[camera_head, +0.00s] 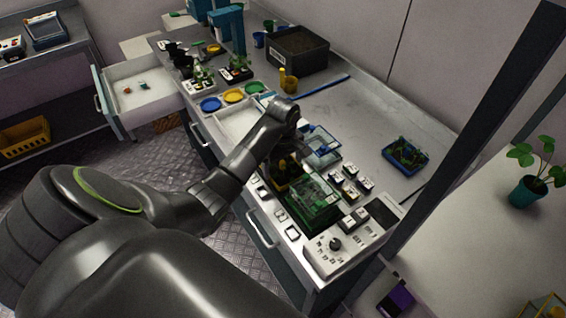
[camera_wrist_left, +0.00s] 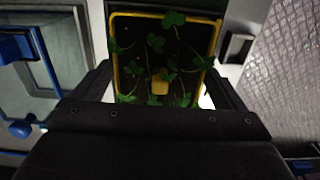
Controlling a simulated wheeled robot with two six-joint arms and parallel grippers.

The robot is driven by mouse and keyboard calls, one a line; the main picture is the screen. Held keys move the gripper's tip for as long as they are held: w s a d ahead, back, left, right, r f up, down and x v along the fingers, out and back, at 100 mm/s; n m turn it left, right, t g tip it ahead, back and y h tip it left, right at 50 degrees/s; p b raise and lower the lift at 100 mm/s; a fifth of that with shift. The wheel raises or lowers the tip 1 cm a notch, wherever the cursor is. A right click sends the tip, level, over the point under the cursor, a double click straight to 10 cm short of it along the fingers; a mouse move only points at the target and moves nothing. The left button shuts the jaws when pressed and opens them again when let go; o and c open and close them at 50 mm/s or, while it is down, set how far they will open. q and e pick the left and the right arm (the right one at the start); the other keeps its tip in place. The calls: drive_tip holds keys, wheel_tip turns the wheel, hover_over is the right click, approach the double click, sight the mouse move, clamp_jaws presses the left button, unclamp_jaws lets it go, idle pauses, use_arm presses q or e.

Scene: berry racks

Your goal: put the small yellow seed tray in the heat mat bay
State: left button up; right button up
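The small yellow seed tray (camera_wrist_left: 113,50), with a yellow rim, dark soil, green seedlings and a small yellow knob in its middle, fills the upper middle of the left wrist view. My left gripper (camera_wrist_left: 158,72) is open, with its fingers at either side of the tray; narrow pale gaps show beside its near edge. In the head view the left gripper (camera_head: 284,160) is over the counter, and a bit of yellow shows under it. A green tray (camera_head: 318,204) with seedlings and a clear cover sits just right of it. I cannot tell which recess is the heat mat bay. My right gripper is out of view.
A blue-framed clear lid (camera_head: 322,144) stands behind the gripper. A control panel with a knob (camera_head: 335,244) is at the counter's near end. A blue seedling tray (camera_head: 405,156) lies at the right. The counter between that tray and the black crate (camera_head: 297,57) is mostly free.

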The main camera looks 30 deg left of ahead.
sight(283, 162)
use_arm(q)
drive_tip(key=shift+o, duration=0.4)
drive_tip(key=shift+r, duration=0.3)
wheel_tip(283, 162, up, 5)
drive_tip(key=shift+f+b, duration=0.2)
drive_tip(key=shift+b, duration=0.75)
wheel_tip(283, 162, up, 7)
drive_tip(key=p, duration=0.7)
drive_tip(key=shift+p, duration=0.4)
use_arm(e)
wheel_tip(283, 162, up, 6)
